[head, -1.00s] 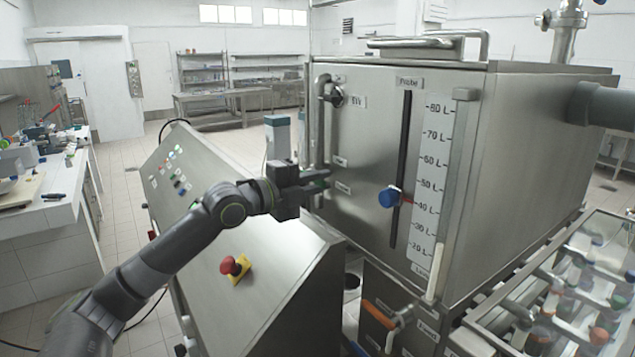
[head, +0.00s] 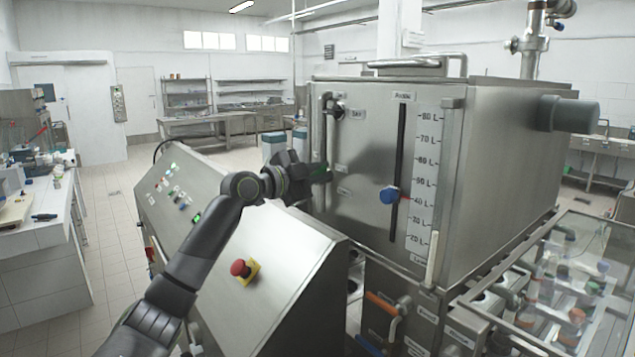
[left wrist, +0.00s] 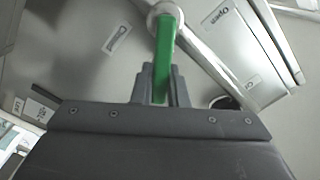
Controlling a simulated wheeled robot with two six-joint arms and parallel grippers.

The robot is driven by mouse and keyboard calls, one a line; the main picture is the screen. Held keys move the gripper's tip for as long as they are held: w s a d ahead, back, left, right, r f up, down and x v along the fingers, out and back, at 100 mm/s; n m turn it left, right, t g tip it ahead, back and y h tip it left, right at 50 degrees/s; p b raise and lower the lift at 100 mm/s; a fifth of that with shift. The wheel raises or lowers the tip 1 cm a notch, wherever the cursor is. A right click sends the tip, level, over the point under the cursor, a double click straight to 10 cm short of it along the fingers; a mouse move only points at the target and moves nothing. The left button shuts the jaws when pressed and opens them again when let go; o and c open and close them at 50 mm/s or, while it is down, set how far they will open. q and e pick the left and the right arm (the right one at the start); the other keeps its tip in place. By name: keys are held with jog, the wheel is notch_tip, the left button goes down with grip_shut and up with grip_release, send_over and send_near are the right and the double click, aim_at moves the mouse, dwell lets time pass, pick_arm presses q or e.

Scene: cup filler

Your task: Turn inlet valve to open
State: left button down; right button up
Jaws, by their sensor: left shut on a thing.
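The inlet valve has a green lever handle (left wrist: 166,50) hanging from a round pivot beside a metal pipe in the left wrist view. A small label that seems to read Closed (left wrist: 117,38) is left of the pivot, and an Open label (left wrist: 220,14) is to its right. My left gripper (left wrist: 160,85) is shut on the free end of the green handle, one finger on each side. In the head view my left gripper (head: 316,173) is at the left front edge of the steel tank (head: 360,210), and the green handle mostly hides behind it. My right gripper is out of view.
A sloped control panel (head: 290,260) with a red emergency button (head: 240,269) stands below my left arm. An orange-handled valve (head: 381,304) is below the tank. A glass-covered conveyor (head: 570,270) is at right.

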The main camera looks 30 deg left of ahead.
pick_arm(q)
jog(key=shift+w+a+r+n, duration=0.1)
jog(key=shift+a+r+n, duration=0.2)
jog(key=shift+n, duration=0.7)
jog(key=shift+w+a+r+n, duration=0.15)
jog(key=shift+a+r+n, duration=0.15)
jog(key=shift+n, duration=0.6)
jog(key=n, duration=0.1)
jog(key=a+n, duration=0.1)
jog(key=n, duration=0.2)
jog(key=shift+w+a+r, duration=0.3)
jog(key=shift+r, duration=0.1)
jog(key=shift+w+a+n, duration=0.15)
jog(key=shift+a+n, duration=0.1)
jog(key=shift+n, duration=0.45)
jog(key=shift+w+a+n, duration=0.1)
jog(key=shift+a+n, duration=0.15)
jog(key=shift+n, duration=0.45)
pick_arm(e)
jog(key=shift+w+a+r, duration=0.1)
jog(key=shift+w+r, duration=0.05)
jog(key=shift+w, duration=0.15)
pick_arm(q)
jog(key=c, duration=1.4)
grip_release()
jog(key=shift+c, duration=0.2)
